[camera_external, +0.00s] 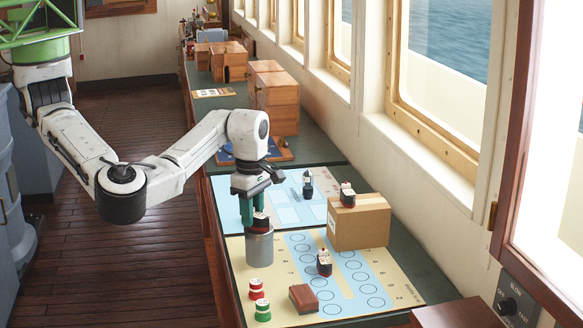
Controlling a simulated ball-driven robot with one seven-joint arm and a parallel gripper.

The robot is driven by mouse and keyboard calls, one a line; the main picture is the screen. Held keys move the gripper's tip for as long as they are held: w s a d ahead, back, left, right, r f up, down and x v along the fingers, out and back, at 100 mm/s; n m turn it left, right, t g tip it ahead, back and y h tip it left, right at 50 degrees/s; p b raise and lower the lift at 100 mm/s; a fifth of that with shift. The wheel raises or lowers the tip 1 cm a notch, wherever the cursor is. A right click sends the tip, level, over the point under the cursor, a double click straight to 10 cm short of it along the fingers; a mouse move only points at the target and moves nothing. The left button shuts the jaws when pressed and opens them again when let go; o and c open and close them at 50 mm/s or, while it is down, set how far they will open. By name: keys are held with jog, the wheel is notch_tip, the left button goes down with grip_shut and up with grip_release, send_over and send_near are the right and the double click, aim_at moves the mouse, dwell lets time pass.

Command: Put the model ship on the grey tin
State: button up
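A small dark model ship with a red and white top (260,222) is at the top of the grey tin (259,249), which stands upright on the mat's left side. My gripper (254,212) points down over the tin, its green fingers at the ship. The fingers partly hide the ship, and I cannot tell whether they grip it or whether its base touches the tin. Similar model ships are on the cardboard box (347,196) and on the blue strip of the mat (324,263).
The cardboard box (360,225) stands right of my gripper. A red buoy (257,289), a green buoy (263,312) and a brown block (303,298) are in front of the tin. A dark and white figure (307,184) stands behind. Wooden cabinets (276,102) stand farther back.

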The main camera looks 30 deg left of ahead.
jog(key=o, duration=0.4)
notch_tip(320, 180, up, 12)
jog(key=shift+r+b, duration=0.15)
jog(key=shift+b, duration=0.3)
